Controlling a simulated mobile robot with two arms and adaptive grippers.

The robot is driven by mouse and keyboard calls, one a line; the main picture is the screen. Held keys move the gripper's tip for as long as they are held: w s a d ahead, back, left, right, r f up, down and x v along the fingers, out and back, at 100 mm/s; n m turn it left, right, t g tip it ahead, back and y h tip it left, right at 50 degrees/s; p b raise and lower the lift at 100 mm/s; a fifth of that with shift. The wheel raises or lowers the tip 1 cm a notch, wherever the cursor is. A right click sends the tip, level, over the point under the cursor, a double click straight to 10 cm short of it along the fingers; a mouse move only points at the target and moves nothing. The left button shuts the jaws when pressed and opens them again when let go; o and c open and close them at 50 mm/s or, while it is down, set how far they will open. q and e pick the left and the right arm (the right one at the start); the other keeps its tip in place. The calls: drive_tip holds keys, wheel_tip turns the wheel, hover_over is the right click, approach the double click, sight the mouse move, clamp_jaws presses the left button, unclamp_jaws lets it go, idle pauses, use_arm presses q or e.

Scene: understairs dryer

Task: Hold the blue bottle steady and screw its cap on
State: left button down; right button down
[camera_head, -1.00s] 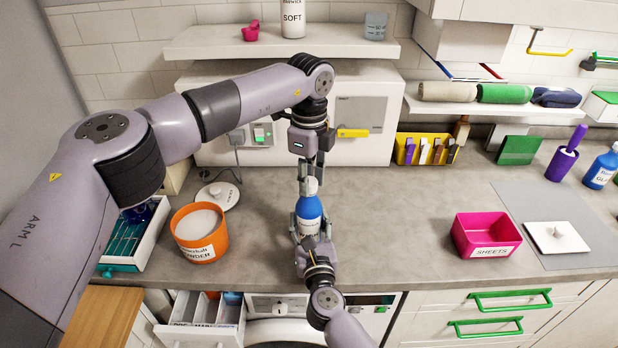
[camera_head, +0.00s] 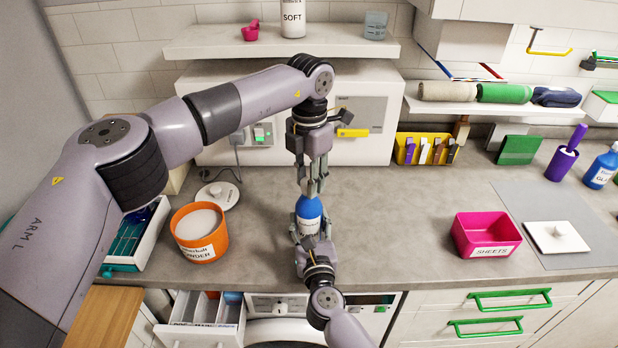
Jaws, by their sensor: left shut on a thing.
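The blue bottle (camera_head: 309,209) stands upright near the front of the grey counter, with a white label. My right gripper (camera_head: 311,236) reaches in from the front, its fingers on either side of the bottle's lower body, shut on it. My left gripper (camera_head: 311,188) points straight down over the bottle's top and is shut on the small white cap (camera_head: 311,187). The fingers mostly hide the cap and neck. Cap and bottle are in line; I cannot tell how far the cap is seated.
An orange powder tub (camera_head: 200,246) and white lid (camera_head: 218,195) are to the left. A pink sheets box (camera_head: 487,235), white lid (camera_head: 557,238) and another blue bottle (camera_head: 603,168) are to the right. An open drawer (camera_head: 205,316) juts out below.

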use_arm(q)
drive_tip(key=m, duration=0.7)
drive_tip(key=shift+m, duration=0.4)
drive_tip(key=m, duration=0.3)
drive_tip(key=shift+m, duration=0.3)
drive_tip(key=m, duration=0.5)
drive_tip(key=c, duration=1.2)
unclamp_jaws()
wheel_tip(320, 180, up, 12)
drive_tip(key=shift+f, duration=0.1)
